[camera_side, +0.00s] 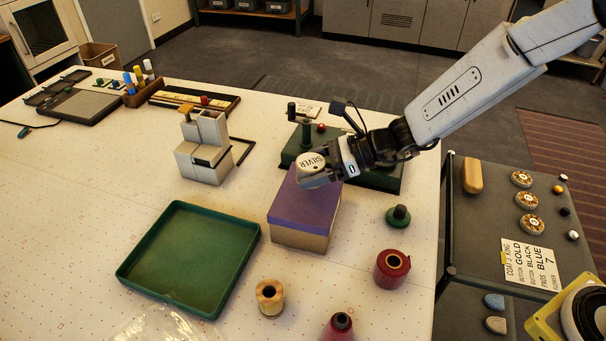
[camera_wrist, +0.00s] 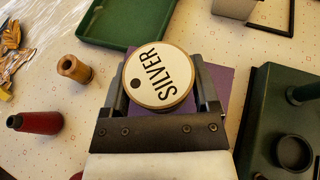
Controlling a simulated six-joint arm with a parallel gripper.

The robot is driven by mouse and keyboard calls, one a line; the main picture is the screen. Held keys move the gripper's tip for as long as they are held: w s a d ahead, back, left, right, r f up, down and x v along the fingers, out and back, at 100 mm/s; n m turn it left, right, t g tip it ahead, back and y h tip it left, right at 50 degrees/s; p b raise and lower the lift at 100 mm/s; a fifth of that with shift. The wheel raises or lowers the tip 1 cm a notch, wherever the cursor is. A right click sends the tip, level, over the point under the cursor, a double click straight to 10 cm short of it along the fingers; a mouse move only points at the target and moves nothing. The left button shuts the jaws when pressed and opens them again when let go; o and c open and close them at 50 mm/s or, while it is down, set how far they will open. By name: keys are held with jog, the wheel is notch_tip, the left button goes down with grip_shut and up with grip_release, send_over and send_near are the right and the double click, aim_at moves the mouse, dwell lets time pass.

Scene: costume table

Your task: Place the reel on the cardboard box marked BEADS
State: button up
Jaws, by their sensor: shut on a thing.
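My gripper (camera_wrist: 160,100) is shut on a round reel (camera_wrist: 158,72) with a white top marked SILVER. The reel also shows in the side view (camera_side: 311,161), over the back part of a cardboard box (camera_side: 300,238) with a purple top. I cannot tell whether the reel touches that top. The purple top shows in the wrist view (camera_wrist: 221,84), partly hidden behind the reel and jaws. No BEADS marking is readable on the box from here.
A green tray (camera_side: 190,310) lies left of the box. A wooden spool (camera_side: 269,297), a red spool (camera_side: 391,268) and a dark green knobbed piece (camera_side: 398,216) stand nearby. A green-based device (camera_side: 385,180) stands close behind the box. A grey block device (camera_side: 203,155) stands at back left.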

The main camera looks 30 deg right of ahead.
aim_at(309, 192)
jog(key=shift+w+a+f, duration=0.1)
jog(key=shift+w+f, duration=0.1)
jog(key=shift+f, duration=1.55)
jog(key=shift+f, duration=0.2)
jog(key=o, duration=1.1)
jog(key=shift+r, duration=0.25)
jog(key=v, duration=1.2)
jog(key=shift+f, duration=0.1)
